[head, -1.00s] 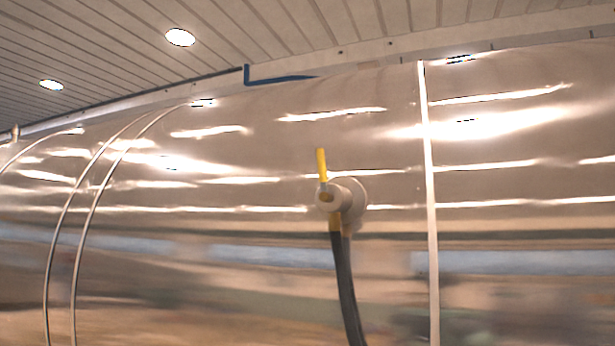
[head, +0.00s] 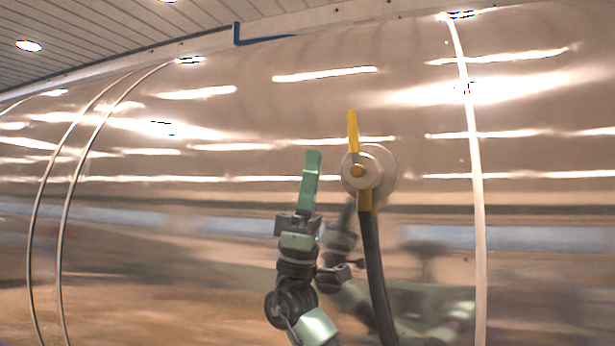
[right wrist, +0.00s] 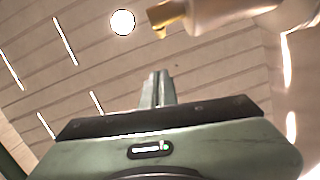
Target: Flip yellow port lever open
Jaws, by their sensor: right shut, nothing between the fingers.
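The yellow port lever (head: 353,132) points up from the round metal port (head: 377,172) on the shiny chamber wall. A dark hose (head: 372,260) hangs down below the port. My right gripper (head: 313,156) is shut and empty, its green fingers pointing up, just left of the lever and apart from it in the picture. In the right wrist view the shut fingers (right wrist: 160,76) show at the middle, with part of the yellow lever (right wrist: 166,14) and the pale port (right wrist: 225,10) beyond, at the upper right. My left gripper is not in view.
The curved reflective chamber wall (head: 230,250) fills most of the head view and mirrors my arm. A pale vertical seam (head: 474,170) stands to the right of the port. Thin curved bands (head: 70,200) run down the wall at left.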

